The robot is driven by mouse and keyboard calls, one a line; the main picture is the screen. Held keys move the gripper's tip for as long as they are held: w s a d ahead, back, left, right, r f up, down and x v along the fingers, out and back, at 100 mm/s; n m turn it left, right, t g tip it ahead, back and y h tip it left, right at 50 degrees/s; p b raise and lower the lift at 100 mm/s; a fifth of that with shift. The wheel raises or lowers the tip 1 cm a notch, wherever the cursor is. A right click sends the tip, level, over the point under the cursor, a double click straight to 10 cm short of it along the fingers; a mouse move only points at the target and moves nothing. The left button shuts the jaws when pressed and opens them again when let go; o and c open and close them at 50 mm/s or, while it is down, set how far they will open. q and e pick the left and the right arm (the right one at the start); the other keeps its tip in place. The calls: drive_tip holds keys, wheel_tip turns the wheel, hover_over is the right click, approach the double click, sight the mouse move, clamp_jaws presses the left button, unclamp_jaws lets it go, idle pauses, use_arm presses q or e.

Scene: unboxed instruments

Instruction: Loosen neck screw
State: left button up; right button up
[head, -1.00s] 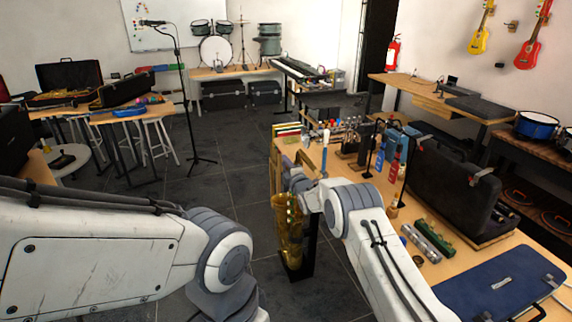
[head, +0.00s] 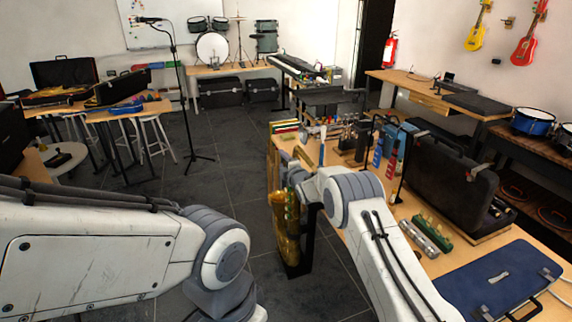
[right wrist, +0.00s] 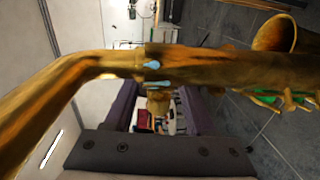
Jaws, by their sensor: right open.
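A brass saxophone (head: 287,232) stands upright on a dark stand at the near left end of the right-hand workbench. In the right wrist view its neck (right wrist: 60,95) runs left from the collar joint and its body (right wrist: 200,62) runs right. A small pale blue-grey screw piece (right wrist: 153,64) shows at the collar, with a similar one just below it. My right gripper (right wrist: 160,110) is open, its two dark fingers spread below the collar in that view, apart from each other. It also shows beside the saxophone top in the head view (head: 302,186), mostly hidden. My left gripper is out of view.
The workbench (head: 408,265) beside my right arm holds bottles, small tools, a black case (head: 450,180) and a blue case (head: 500,280). A microphone stand (head: 186,110) stands ahead on the left. The dark floor between the tables is mostly clear.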

drive_tip(key=b+v, duration=0.2)
drive_tip(key=v, duration=0.8)
drive_tip(key=shift+s, duration=0.2)
drive_tip(key=shift+r, duration=0.1)
